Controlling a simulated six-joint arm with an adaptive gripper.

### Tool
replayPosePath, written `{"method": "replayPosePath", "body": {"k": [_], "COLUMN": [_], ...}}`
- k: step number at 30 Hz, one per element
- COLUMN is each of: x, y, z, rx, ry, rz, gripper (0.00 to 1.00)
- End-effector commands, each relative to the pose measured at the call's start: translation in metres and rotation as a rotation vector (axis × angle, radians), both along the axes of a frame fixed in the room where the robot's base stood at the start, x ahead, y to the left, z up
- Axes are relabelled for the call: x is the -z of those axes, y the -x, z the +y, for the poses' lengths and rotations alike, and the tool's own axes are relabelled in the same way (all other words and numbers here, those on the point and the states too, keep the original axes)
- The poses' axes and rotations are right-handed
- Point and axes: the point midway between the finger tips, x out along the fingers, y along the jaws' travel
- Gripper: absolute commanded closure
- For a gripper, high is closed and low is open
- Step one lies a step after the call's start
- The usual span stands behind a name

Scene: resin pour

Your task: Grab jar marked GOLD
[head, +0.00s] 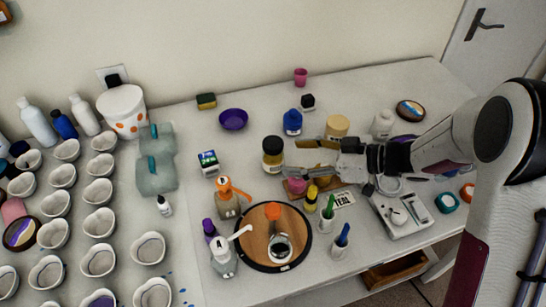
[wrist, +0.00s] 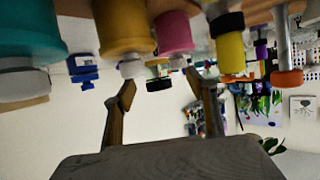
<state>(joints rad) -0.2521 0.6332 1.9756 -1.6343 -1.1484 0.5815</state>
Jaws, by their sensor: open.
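My gripper (head: 300,157) is open, its two tan fingers spread above the row of small jars in the head view. The wrist view is upside down and shows both fingers (wrist: 160,85) with nothing held. A gold-yellow jar (wrist: 124,25) with a pale lid stands there between a teal jar (wrist: 30,35) and a pink jar (wrist: 174,32). The fingertips are near the lids of the gold and pink jars; I cannot tell if they touch. In the head view the gold jar (head: 322,181) is mostly hidden by my gripper. No GOLD lettering is readable.
A yellow bottle (head: 311,197) and the pink jar (head: 296,187) stand close by. A TEAL tag (head: 343,199) lies in front. A dark-lidded jar (head: 272,154) stands left of my gripper. A round wooden board (head: 258,248) holds a cup; a scale (head: 402,215) is at right.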

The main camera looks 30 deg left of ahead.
Motion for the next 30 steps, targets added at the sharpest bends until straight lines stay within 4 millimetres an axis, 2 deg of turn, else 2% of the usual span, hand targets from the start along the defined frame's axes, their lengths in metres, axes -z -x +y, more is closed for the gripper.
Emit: {"method": "replayPosePath", "body": {"k": [12, 24, 30], "x": [0.009, 0.010, 0.014], "y": [0.001, 0.001, -0.001], "z": [0.023, 0.025, 0.037], "rx": [0.000, 0.001, -0.001], "ry": [0.000, 0.000, 0.000], "rz": [0.000, 0.000, -0.001], "gripper": [0.43, 0.43, 0.43]}}
